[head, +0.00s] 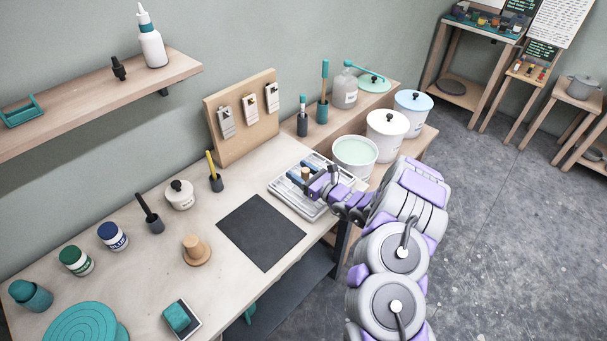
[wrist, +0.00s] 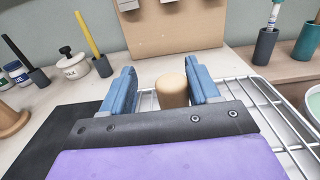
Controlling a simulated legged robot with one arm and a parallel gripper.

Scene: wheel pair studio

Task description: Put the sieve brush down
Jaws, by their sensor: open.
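A round-topped wooden handle (wrist: 172,91), which looks like the sieve brush's, stands upright at the wire rack (head: 280,186). Its lower part is hidden behind my gripper, so I cannot see bristles or what it rests on. My gripper (wrist: 160,75) is open, with one blue finger on each side of the handle. A gap shows on the left; the right finger is closer, and I cannot tell if it touches. The handle also shows small between the fingers in the head view (head: 305,173).
A dark mat (head: 261,232) lies left of the rack, clear on top. A tub of pale green liquid (head: 354,154) stands close behind the rack. Jars and a wooden knob (head: 196,249) are at left.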

